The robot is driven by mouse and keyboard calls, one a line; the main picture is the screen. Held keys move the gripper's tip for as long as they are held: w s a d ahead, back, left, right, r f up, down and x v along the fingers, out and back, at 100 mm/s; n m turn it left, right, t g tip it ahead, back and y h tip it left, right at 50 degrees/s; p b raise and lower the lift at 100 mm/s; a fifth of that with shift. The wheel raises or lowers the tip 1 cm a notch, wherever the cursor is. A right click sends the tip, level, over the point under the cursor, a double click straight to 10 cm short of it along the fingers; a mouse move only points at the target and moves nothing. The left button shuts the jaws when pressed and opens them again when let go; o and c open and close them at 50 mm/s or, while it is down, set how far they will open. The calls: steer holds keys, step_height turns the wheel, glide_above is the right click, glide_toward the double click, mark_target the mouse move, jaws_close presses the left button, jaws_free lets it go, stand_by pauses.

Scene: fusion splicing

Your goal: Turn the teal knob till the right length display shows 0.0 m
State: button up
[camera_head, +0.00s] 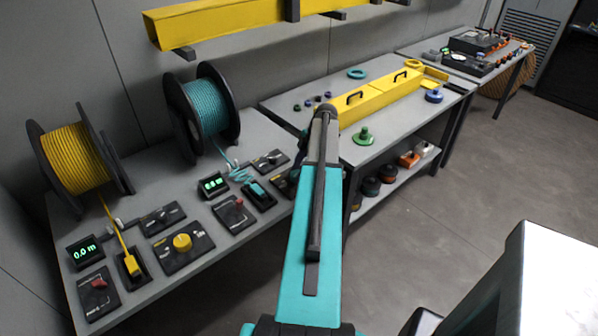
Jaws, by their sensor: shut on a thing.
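The right length display (213,185) stands on the left bench in front of the teal reel (208,104). Its green digits are too small to read surely. The teal knob is hidden behind my teal arm; only the left edge of a dark panel (280,186) shows beside the arm. My arm reaches out over the bench's right end and bends down at its far end. My gripper is hidden behind the arm, so its fingers and what they touch cannot be seen.
The left display (85,252) reads 0.0 m, near a yellow knob (182,242) and yellow reel (75,158). Red-switch panels (234,214) and a teal cable (236,172) lie near the arm.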

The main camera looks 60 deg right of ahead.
steer(key=m+b, duration=0.1)
steer(key=m+h+b, duration=0.1)
steer(key=m, duration=0.1)
steer(key=m+t+b, duration=0.1)
steer(key=m, duration=0.1)
steer(key=shift+s+a+f+h, duration=0.15)
steer(key=shift+a+h, duration=0.15)
steer(key=m+h+b, duration=0.1)
steer(key=m, duration=0.2)
steer(key=m+h+b, duration=0.1)
steer(key=m, duration=0.2)
steer(key=shift+a+t, duration=0.15)
steer(key=shift+t, duration=0.15)
steer(key=m+h, duration=0.1)
steer(key=m, duration=0.2)
steer(key=m+g+h, duration=0.1)
steer(key=m, duration=0.2)
steer(key=shift+a+b, duration=0.15)
steer(key=shift+b, duration=0.15)
steer(key=shift+w+m+g+h, duration=0.15)
steer(key=shift+m+g+h, duration=0.25)
steer(key=shift+m, duration=0.85)
steer(key=shift+w+m+g+h, duration=0.1)
steer(key=shift+m+g+h, duration=0.3)
steer(key=shift+m, duration=0.85)
steer(key=o, duration=1.1)
